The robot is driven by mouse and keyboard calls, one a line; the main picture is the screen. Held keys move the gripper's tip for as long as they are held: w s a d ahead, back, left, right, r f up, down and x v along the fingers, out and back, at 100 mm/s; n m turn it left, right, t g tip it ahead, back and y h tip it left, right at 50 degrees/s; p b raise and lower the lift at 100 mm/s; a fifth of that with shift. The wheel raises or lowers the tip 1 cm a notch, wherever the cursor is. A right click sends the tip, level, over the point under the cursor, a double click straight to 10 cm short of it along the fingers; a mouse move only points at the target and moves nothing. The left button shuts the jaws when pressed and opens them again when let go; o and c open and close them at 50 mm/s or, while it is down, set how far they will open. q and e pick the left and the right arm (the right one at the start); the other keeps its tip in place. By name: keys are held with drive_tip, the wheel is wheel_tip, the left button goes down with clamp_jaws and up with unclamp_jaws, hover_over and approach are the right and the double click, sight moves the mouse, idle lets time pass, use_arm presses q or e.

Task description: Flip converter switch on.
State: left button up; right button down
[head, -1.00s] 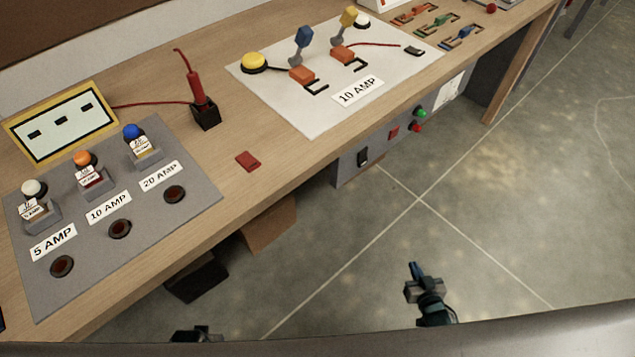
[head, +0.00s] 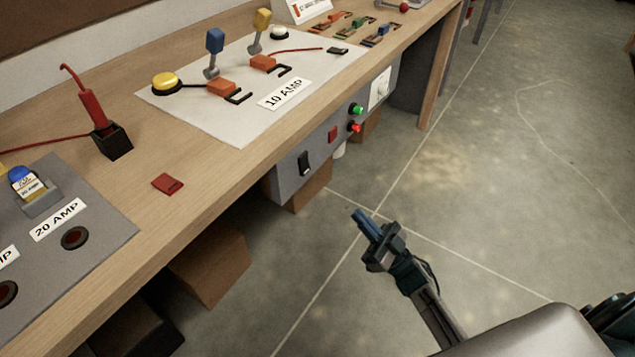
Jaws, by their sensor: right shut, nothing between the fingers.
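A grey panel (head: 285,188) is fixed under the front edge of the wooden bench. It carries a black rocker switch (head: 305,163), a small red switch (head: 332,134), a green button (head: 356,109) and a red button (head: 355,127). No readable label shows which one is the converter switch, and I cannot tell the rocker's position. My right gripper (head: 357,217) is shut and empty, over the floor, to the lower right of the panel and apart from it. My left gripper is out of view.
The wooden bench (head: 195,150) holds a white board (head: 205,127) with levers, a red tool in a black holder (head: 113,142) and a grey fuse board (head: 105,215). Brown boxes (head: 212,265) stand below. The floor in front of the panel is clear.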

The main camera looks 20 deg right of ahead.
sight(306, 168)
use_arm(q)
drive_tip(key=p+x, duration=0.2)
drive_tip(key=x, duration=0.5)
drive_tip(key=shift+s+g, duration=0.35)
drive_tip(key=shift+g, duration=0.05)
use_arm(e)
drive_tip(key=shift+w+a+f+x, duration=0.25)
drive_tip(key=shift+f+x, duration=0.15)
drive_tip(key=shift+x, duration=1.75)
drive_tip(key=shift+w+a+f+x, duration=0.1)
drive_tip(key=shift+w+f+x, duration=0.25)
drive_tip(key=shift+x, duration=1.75)
drive_tip(key=shift+w+a+f+x, duration=0.2)
drive_tip(key=shift+f+x, duration=0.2)
drive_tip(key=shift+x, duration=1.75)
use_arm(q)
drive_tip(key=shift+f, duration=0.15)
use_arm(e)
drive_tip(key=shift+f, duration=0.15)
